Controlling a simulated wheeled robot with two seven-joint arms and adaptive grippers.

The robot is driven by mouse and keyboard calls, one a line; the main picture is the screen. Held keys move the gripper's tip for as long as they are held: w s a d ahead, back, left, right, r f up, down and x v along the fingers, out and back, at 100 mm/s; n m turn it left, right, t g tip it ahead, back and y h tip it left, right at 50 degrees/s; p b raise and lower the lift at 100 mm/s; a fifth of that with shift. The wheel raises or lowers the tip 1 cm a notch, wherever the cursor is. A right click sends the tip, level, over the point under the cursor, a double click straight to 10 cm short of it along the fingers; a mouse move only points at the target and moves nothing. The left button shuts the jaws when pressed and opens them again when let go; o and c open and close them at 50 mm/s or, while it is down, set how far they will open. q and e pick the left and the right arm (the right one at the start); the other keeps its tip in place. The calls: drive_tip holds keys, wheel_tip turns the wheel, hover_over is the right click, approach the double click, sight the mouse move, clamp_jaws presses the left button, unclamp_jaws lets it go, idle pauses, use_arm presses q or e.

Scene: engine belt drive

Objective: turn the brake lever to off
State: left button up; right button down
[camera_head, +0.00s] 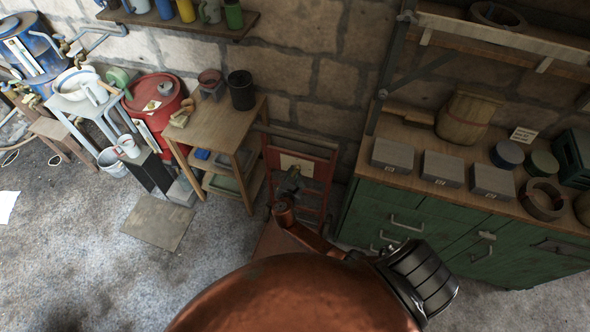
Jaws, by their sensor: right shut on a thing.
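My right gripper (291,181) is small and dark in the middle of the view, at the end of my copper-coloured arm. It is in front of a red upright frame (325,170) with a pale plate (297,164) on it. The gripper is shut on a small part there, which I take to be the brake lever. The lever is mostly hidden by the gripper, so I cannot make out its angle or any off mark. My left gripper is not in view.
A wooden side table (222,125) stands left of the red frame, with a red drum (153,105) beyond it. A green cabinet (385,215) with grey blocks on its wooden top stands close on the right. The concrete floor (90,260) at the left is mostly clear.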

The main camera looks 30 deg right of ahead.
drive_tip(key=shift+r+n+g+h+p, duration=0.1)
drive_tip(key=shift+n+g+h+p, duration=0.35)
drive_tip(key=shift+n+p, duration=0.35)
drive_tip(key=shift+n+g+h+p, duration=0.25)
drive_tip(key=shift+n+g+p, duration=0.15)
drive_tip(key=shift+n, duration=0.3)
drive_tip(key=shift+d, duration=0.1)
drive_tip(key=c, duration=1.9)
unclamp_jaws()
drive_tip(key=shift+s, duration=0.1)
drive_tip(key=v, duration=1.2)
